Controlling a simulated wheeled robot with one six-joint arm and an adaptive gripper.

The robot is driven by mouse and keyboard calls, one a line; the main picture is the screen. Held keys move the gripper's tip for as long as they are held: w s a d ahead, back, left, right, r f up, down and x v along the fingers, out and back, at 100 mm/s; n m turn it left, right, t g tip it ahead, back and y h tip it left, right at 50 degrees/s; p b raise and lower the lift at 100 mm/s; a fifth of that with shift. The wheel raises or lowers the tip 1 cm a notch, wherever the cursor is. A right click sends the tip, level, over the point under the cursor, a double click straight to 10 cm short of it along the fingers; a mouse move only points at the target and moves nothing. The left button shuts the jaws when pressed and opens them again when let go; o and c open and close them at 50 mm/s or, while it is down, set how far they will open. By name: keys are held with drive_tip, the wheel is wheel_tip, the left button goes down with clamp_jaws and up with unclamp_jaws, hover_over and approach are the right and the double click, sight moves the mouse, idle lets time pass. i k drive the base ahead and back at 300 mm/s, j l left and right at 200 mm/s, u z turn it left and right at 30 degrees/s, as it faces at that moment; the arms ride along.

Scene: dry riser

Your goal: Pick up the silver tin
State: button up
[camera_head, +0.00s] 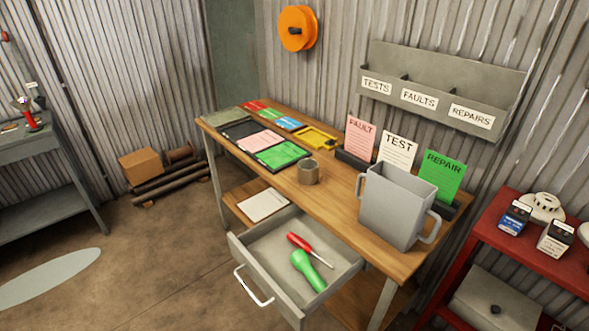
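A small grey-brown metal tin (308,174) stands upright near the middle of the wooden workbench (330,195). It is open at the top and looks hollow; its contents cannot be made out. A much larger grey container with two handles (396,208) stands on the bench to its right. I cannot tell for certain which of the two is the silver tin. My gripper is not in view.
An open drawer (240,252) juts from the bench front, with a red screwdriver (308,248) and a green torch-like object (306,270) inside. Trays and cards (398,149) line the bench. A red shelf (487,235) stands right. Floor at left (150,270) is mostly clear.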

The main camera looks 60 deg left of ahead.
sight(307, 168)
drive_tip(key=u, duration=1.55)
drive_tip(key=i+j+u, duration=0.25)
drive_tip(key=u, duration=0.25)
drive_tip(key=i+j+u, duration=0.25)
drive_tip(key=u, duration=0.2)
drive_tip(key=i, duration=0.1)
